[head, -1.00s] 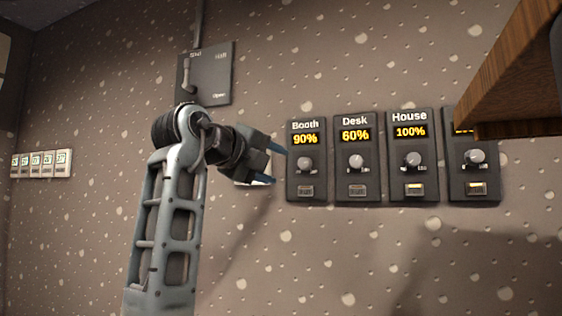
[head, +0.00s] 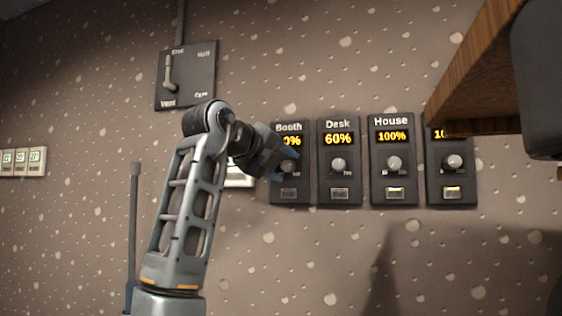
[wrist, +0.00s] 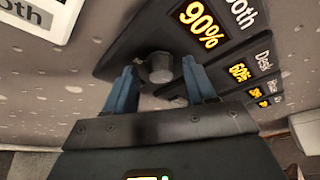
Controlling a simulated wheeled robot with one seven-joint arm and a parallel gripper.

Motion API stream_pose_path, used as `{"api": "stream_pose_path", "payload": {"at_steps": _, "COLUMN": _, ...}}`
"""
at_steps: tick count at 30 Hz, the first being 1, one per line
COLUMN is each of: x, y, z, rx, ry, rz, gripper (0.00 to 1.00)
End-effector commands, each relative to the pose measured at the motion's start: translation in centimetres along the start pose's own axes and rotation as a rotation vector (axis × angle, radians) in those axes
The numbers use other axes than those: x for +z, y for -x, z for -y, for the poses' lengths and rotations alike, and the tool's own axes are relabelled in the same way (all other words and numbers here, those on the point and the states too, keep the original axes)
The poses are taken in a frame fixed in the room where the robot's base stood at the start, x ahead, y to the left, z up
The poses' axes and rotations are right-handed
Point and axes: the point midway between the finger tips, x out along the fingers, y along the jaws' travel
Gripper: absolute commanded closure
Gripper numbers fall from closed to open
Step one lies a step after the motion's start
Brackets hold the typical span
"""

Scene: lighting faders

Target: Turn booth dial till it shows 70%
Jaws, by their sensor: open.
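The booth panel (head: 290,197) is the leftmost of the dark fader panels on the wall. Its display is partly covered by my gripper in the head view, but reads 90% in the wrist view (wrist: 202,25). The grey booth dial (wrist: 158,67) is a round knob below the display; in the head view it is mostly behind my gripper. My gripper (head: 277,165) is at the booth panel, open. In the wrist view its blue fingers (wrist: 162,90) stand one on each side of the dial, with a gap visible; I cannot tell whether either touches it.
The Desk panel (head: 339,195) at 60% and House panel (head: 393,200) at 100% stand close to the right, then a fourth panel (head: 451,190). A lever plate (head: 195,85) is up left. A wooden edge (head: 490,70) juts in at upper right.

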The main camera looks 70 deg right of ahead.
Motion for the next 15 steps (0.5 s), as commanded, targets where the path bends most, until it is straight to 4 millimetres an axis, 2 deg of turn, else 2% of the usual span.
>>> {"api": "stream_pose_path", "payload": {"at_steps": 7, "x": 0.00, "y": -0.06, "z": -0.02, "rx": 0.000, "ry": 0.000, "rz": 0.000, "gripper": 0.46}}
{"api": "stream_pose_path", "payload": {"at_steps": 15, "x": 0.01, "y": -0.03, "z": -0.02, "rx": 0.000, "ry": 0.000, "rz": 0.001, "gripper": 0.72}}
